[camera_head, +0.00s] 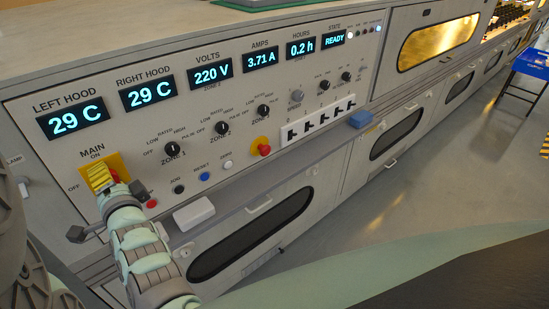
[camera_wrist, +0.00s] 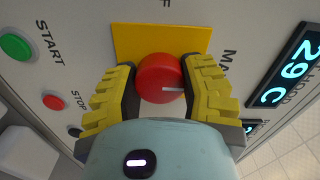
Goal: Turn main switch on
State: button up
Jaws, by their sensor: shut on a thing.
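The main switch is a round red knob (camera_wrist: 158,72) on a yellow plate (camera_wrist: 150,38). Its white mark points right in the wrist view, toward the side with the partly hidden MAIN label. My gripper (camera_wrist: 160,80) has its yellow ribbed fingers closed on both sides of the knob. In the head view my gripper (camera_head: 104,179) is at the panel's lower left, covering most of the switch; the yellow plate (camera_head: 119,163) shows behind it. MAIN and ON are printed above, OFF to the left. The state display (camera_head: 334,38) reads READY.
A green start button (camera_wrist: 15,46) and a red stop button (camera_wrist: 53,102) sit near my gripper. Zone knobs (camera_head: 171,149) and a red emergency button (camera_head: 263,147) are to the right. A white box (camera_head: 194,213) stands on the ledge below.

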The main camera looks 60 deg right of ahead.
jog(key=shift+d, duration=0.1)
jog(key=o, duration=1.2)
jog(key=v, duration=0.7)
jog(key=shift+s, duration=0.25)
jog(key=shift+r, duration=0.15)
